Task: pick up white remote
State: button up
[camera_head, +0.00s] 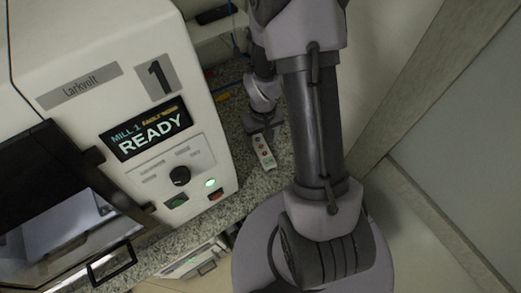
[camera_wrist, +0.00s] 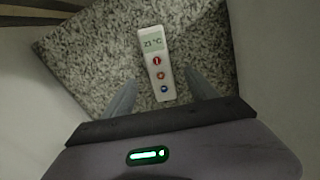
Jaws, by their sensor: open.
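The white remote (camera_head: 264,151) lies on the speckled stone counter in the head view, to the right of the milling machine. In the wrist view the white remote (camera_wrist: 157,62) shows a small display reading about 21 °C and a column of red, orange and blue buttons. My gripper (camera_wrist: 162,88) is open, with one finger to each side of the remote's lower end and a gap on both sides. In the head view my gripper (camera_head: 262,128) is small and dark at the remote's upper end, and its fingers are hard to make out.
The white milling machine (camera_head: 170,100), with a READY screen, a knob and a green light, stands close on the left. The speckled counter (camera_head: 235,125) is a narrow strip between the machine and my arm.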

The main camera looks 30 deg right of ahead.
aim_at(263, 149)
notch_tip(263, 149, down, 6)
jog(key=shift+d+f+b, duration=0.1)
jog(key=shift+b, duration=1.15)
grip_shut()
